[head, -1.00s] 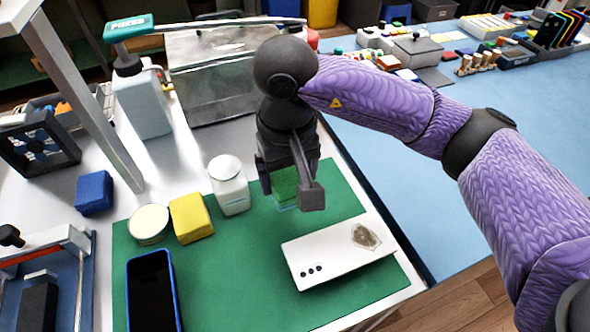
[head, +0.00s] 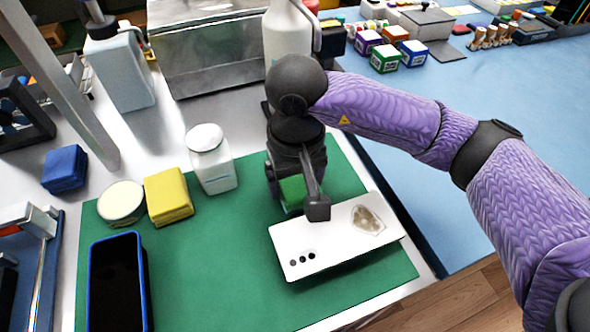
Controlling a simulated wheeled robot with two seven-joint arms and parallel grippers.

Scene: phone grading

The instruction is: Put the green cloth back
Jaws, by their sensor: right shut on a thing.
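The green cloth (head: 293,190) is a small folded block at the right part of the green mat (head: 210,262). My right gripper (head: 300,196) points down over it and is shut on it, hiding most of it. I cannot tell whether the cloth touches the mat. A yellow cloth (head: 168,196) and a blue cloth (head: 64,168) sit to the left, the blue one off the mat. My left gripper is not in view.
A white phone (head: 325,250) with a pale patch lies just in front of my right gripper. A dark phone (head: 117,285), a round tin (head: 121,203) and a white jar (head: 210,158) stand left. A white bottle (head: 288,35) stands behind my arm.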

